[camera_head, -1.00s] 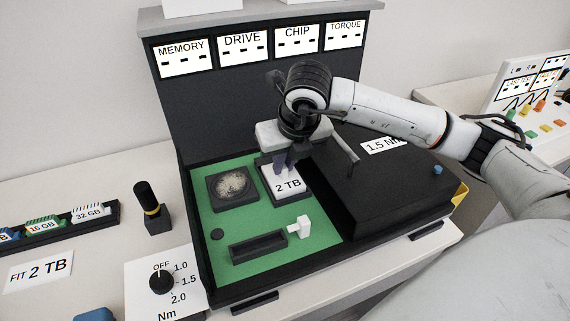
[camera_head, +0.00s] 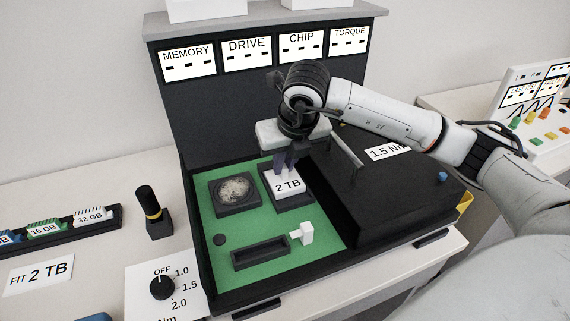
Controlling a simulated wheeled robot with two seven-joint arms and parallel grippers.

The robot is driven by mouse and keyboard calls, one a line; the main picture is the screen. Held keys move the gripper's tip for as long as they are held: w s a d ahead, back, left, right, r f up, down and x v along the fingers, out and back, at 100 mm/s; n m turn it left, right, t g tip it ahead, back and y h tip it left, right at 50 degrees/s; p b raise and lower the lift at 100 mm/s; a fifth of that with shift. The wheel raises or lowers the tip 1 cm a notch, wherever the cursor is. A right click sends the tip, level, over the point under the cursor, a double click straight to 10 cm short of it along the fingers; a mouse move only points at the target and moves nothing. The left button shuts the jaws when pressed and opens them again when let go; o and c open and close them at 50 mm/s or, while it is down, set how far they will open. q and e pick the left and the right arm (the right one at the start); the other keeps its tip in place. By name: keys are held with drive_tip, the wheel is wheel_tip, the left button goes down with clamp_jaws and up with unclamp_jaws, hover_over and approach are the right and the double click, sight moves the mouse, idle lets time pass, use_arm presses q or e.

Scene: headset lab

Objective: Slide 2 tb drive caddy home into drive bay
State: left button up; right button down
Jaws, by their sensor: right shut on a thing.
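The 2 TB drive caddy (camera_head: 289,186) is a white-topped block labelled "2 TB". It sits at the dark drive bay (camera_head: 294,204) on the green board (camera_head: 222,270). How deep it sits I cannot tell. My right gripper (camera_head: 287,163) comes down from above and is shut on the caddy's far part, its fingers hiding that end. My left gripper is not in view.
A round fan-like part (camera_head: 235,190) in a dark frame is left of the bay. A dark slot (camera_head: 260,254) with a white latch (camera_head: 303,233) lies in front. A raised black housing (camera_head: 385,205) labelled "1.5 Nm" stands close on the right.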

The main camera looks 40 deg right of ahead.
drive_tip(key=c, duration=1.7)
unclamp_jaws()
drive_tip(key=shift+w, duration=0.1)
drive_tip(key=shift+r, duration=0.1)
drive_tip(key=v, duration=1)
